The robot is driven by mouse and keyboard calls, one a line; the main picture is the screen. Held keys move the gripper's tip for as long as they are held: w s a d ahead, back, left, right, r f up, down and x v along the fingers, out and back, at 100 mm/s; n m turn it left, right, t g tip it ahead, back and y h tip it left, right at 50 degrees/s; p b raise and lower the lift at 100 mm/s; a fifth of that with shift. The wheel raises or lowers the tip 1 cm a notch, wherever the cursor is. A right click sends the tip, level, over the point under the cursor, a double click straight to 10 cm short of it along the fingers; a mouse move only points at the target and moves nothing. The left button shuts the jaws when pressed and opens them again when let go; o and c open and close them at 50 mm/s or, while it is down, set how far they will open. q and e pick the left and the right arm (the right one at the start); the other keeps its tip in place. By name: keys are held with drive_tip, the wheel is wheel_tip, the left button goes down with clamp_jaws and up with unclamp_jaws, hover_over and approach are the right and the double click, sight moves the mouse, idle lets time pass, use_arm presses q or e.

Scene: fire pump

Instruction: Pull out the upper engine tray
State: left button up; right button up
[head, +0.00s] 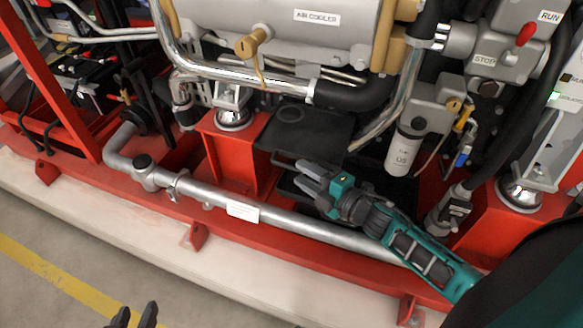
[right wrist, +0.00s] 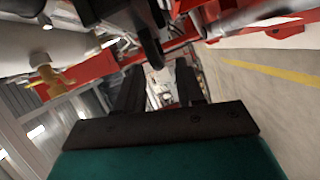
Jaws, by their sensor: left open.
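The upper engine tray (head: 322,132) is a flat black tray under the air cooler, with a round mark on its top and a thin bar along its front edge. A second dark tray surface (head: 286,186) shows below it, partly hidden. My right gripper (head: 303,176) is just in front of and below the upper tray's front edge. Its fingers are apart; I cannot tell whether they touch the bar. In the right wrist view the two dark fingers (right wrist: 160,88) have a gap between them. My left gripper (head: 136,316) is open and empty over the floor, mostly cut off below.
A silver pipe (head: 285,221) runs along the red base frame (head: 224,159) in front of the trays. A white filter cylinder (head: 402,153) hangs right of the upper tray. The air cooler (head: 285,30) is above. Free floor (head: 60,295) lies in front at lower left.

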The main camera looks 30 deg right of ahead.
sight(292, 167)
drive_tip(key=shift+x, duration=2.4)
clamp_jaws()
